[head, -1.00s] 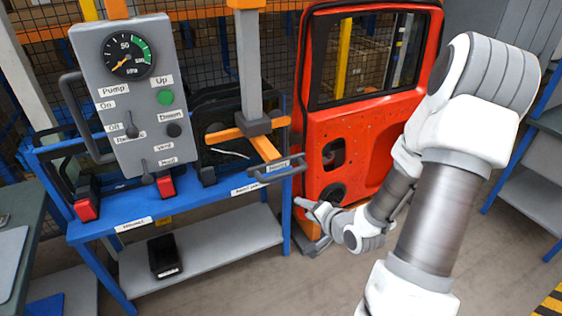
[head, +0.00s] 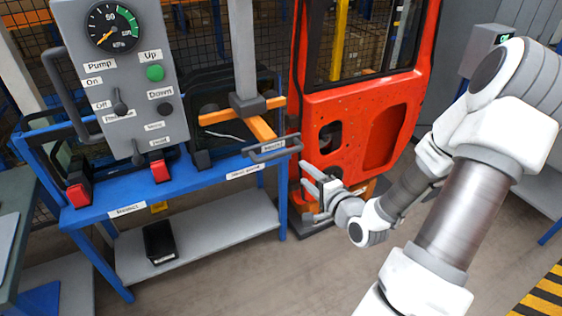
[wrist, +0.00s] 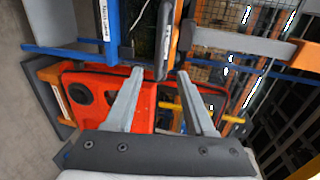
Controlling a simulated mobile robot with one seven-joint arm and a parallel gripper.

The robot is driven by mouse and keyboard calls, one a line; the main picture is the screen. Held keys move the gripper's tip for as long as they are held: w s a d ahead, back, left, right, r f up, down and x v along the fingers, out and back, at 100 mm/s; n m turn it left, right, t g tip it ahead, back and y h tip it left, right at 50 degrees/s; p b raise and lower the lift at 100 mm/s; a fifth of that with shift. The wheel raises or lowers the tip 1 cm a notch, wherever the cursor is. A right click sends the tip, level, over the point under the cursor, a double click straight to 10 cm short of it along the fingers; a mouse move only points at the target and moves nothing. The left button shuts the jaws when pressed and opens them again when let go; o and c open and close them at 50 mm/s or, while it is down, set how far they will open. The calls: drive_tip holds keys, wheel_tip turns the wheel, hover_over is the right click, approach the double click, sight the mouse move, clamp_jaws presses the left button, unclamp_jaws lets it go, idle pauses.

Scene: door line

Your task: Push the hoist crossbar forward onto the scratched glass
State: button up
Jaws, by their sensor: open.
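The hoist crossbar (head: 222,116) is orange, fixed at the foot of a grey vertical column (head: 243,55). An orange arm (head: 263,130) runs from it toward me to a grey, labelled handle bar (head: 272,154). The scratched glass (head: 222,135) is a dark pane with a pale streak, standing in the blue rack behind and below the crossbar, partly hidden. My gripper (head: 306,178) is open and empty, just right of and below the handle, apart from it. In the wrist view the handle (wrist: 163,40) lies beyond and between my open fingertips (wrist: 160,73).
A grey control box (head: 112,65) with gauge and levers hangs at the left. Red-and-black clamps (head: 78,195) sit on the blue rack (head: 195,180). A black bin (head: 160,242) lies on the lower shelf. A red door (head: 360,110) stands behind my gripper. The floor in front is clear.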

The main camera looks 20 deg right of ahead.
sight(283, 155)
drive_tip(key=x, duration=1.5)
clamp_jaws()
drive_tip(key=shift+r, duration=0.1)
idle(0.9)
